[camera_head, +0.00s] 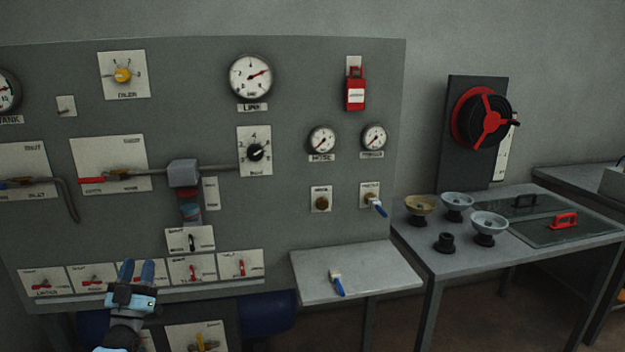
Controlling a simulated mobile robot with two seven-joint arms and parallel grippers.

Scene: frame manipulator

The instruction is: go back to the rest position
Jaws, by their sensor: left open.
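My left gripper (137,272) is at the lower left in the head view, with its two blue fingers pointing up and a small gap between them. It is open and I see nothing between the fingers. It is in front of the row of small labelled switch plates (192,270) along the bottom of the grey panel (300,215) and hides part of that row. I cannot tell whether it touches the panel. My right gripper is not in view.
A small grey shelf (385,270) holds a blue-handled tool (337,284). The side table (445,268) at right carries several bowls, including a tan bowl (420,205), and a red handle (564,220). A red-and-black reel (483,117) hangs on the wall. Gauges and knobs cover the panel.

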